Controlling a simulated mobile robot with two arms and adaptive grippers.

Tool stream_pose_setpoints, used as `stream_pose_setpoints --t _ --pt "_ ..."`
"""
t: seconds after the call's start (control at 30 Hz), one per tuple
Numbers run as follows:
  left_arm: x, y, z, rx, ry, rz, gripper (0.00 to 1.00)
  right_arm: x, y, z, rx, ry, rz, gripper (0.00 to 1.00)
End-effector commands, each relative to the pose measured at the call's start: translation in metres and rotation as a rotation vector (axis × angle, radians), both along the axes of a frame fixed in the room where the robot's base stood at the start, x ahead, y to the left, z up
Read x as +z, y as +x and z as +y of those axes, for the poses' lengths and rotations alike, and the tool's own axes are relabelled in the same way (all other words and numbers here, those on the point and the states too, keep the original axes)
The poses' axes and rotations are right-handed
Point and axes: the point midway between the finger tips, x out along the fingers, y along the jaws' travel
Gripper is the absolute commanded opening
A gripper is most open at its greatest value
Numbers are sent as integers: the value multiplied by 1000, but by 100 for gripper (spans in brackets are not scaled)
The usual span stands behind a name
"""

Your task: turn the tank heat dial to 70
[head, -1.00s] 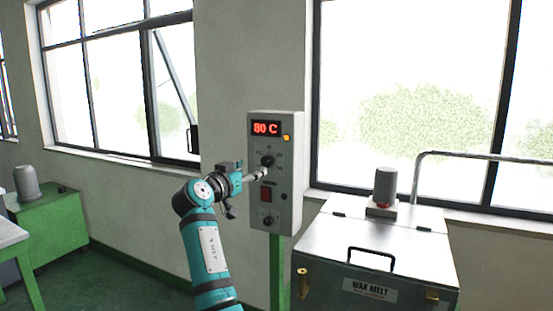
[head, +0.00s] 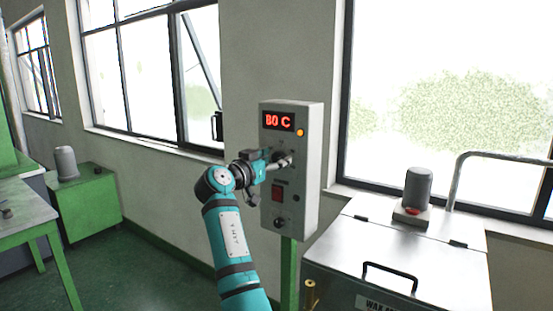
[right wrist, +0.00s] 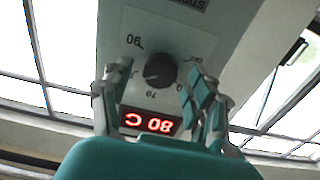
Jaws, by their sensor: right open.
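The grey control box (head: 307,165) has a red display (head: 278,121) reading 80 C. The tank heat dial (right wrist: 160,70) is a round black knob on a pale scale plate, with 90 and 70 legible around it in the right wrist view. There the box looks upside down and the display (right wrist: 148,123) also shows. My right gripper (right wrist: 155,82) is open, with one finger on each side of the dial in that picture; contact cannot be told. In the head view my right gripper (head: 284,163) is at the box front and partly hides the dial. My left gripper is not in view.
A red switch (head: 276,192) and a lower black knob (head: 279,223) sit below the dial. The wax melt tank (head: 395,250) stands to the right of the box. A window is behind the tank, and a green cabinet (head: 88,212) stands at the left.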

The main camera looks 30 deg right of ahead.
Motion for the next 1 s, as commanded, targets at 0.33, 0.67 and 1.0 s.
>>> stream_pose_setpoints --t 0.33,0.67,1.0 --pt "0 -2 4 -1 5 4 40 0 0 0 0 0 0 23" --pt "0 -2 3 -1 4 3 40 0 0 0 0 -3 7 4" --pt "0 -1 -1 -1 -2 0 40 1 0 -1 0 -60 141 4"
